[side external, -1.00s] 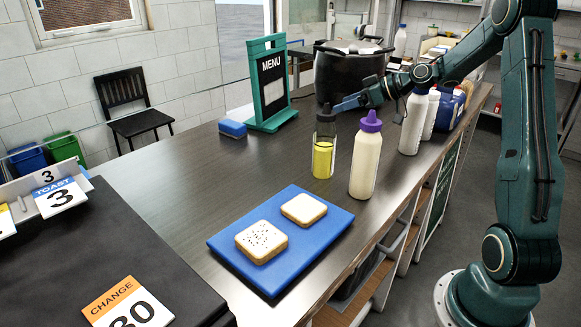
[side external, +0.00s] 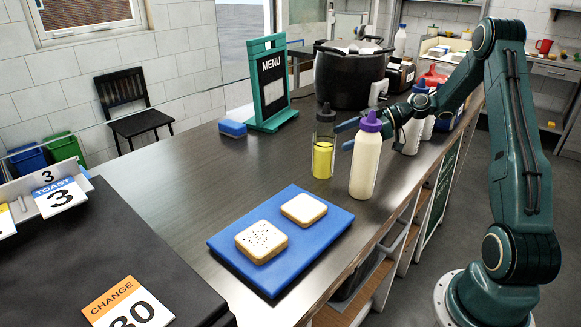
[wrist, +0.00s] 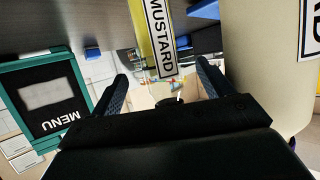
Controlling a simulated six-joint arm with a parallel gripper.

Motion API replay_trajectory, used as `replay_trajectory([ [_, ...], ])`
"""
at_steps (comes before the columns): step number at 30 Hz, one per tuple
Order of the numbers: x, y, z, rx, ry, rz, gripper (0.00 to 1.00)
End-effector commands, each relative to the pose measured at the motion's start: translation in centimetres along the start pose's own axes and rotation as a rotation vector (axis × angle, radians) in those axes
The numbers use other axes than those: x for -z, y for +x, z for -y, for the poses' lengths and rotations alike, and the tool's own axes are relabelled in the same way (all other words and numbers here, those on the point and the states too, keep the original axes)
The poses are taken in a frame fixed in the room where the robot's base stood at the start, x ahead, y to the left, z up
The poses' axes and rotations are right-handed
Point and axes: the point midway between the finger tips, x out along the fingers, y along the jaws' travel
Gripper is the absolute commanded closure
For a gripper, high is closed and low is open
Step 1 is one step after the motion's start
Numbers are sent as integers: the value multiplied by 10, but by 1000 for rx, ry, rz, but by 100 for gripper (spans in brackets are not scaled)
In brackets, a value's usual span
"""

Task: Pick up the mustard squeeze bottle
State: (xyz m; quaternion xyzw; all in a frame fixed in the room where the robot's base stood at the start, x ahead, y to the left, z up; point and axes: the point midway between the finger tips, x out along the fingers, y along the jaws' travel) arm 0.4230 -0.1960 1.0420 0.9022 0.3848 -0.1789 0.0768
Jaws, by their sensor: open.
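The mustard squeeze bottle (side external: 323,158) stands upright on the dark counter, with a dark cap and yellow contents in a clear body. In the wrist view its yellow body and MUSTARD label (wrist: 160,45) show ahead, between the lines of my two fingers. My gripper (side external: 344,135) is open and empty, just right of the bottle at its upper part, with fingers pointing toward it. In the wrist view my gripper (wrist: 164,78) has its fingers spread wide. A purple-capped cream bottle (side external: 365,165) stands close by and partly hides my gripper.
The cream bottle also fills the right of the wrist view (wrist: 262,60), close to my right finger. A blue board (side external: 225,255) with two toast slices lies in front. A green menu stand (side external: 268,85), blue sponge (side external: 232,128) and black pot (side external: 345,80) stand behind.

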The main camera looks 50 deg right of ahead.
Motion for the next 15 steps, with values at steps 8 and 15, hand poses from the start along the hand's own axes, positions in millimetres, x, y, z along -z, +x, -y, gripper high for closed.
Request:
replay_trajectory([
  [8,0,7,0,-1,1,0,20],
  [15,0,26,0,2,2,0,20],
])
